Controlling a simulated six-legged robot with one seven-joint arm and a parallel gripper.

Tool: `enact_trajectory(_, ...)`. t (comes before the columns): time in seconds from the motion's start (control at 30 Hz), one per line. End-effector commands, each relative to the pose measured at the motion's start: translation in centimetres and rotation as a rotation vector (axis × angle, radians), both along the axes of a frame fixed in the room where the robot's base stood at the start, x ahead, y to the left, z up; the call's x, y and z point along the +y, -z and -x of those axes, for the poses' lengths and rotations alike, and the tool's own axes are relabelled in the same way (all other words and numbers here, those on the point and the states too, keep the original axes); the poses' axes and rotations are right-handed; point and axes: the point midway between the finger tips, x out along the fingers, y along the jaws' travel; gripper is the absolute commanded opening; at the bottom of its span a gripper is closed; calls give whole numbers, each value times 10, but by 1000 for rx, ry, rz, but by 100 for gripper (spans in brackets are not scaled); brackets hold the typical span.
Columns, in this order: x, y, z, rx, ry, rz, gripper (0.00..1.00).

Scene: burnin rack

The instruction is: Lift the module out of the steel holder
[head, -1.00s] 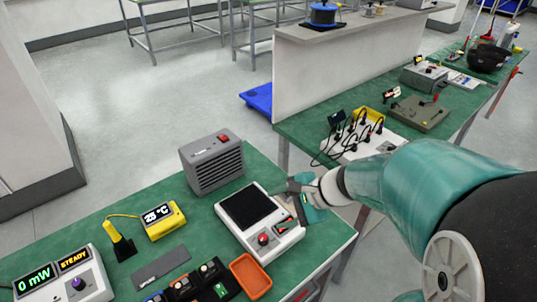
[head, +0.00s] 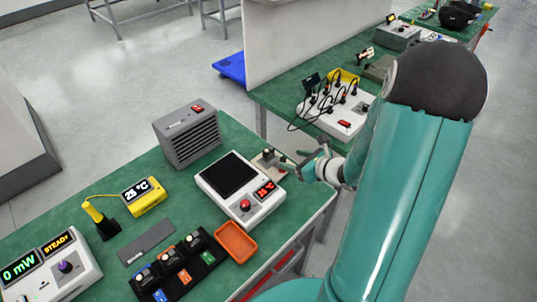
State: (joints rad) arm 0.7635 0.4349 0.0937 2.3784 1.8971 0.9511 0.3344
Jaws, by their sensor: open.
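A small pale steel holder (head: 272,168) stands on the green bench, just right of the white hot plate. A small dark part, probably the module (head: 267,154), shows at its top; it is too small to tell how it sits. My gripper (head: 303,160) is open, to the right of the holder near the bench's right edge. Its fingers point left toward the holder. I see nothing between them, and they look apart from the module, though the exact gap is unclear.
The white hot plate (head: 211,185) has a red knob and display. A grey heater box (head: 188,138) stands behind it. An orange tray (head: 235,243) and a black rack (head: 207,258) with several modules are in front. A second bench holds a cabled white box (head: 323,120).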

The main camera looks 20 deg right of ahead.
Motion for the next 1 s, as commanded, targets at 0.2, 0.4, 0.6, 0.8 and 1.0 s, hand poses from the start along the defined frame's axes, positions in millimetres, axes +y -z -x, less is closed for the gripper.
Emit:
enact_trajectory(0.2,14,19,-34,2,-3,0,62)
enact_trajectory(0.4,20,24,-47,0,-3,1,62)
enact_trajectory(0.6,28,33,-67,1,-3,0,62)
enact_trajectory(0.8,36,44,-89,0,-2,2,62)
enact_trajectory(1.0,36,44,-90,0,-2,2,62)
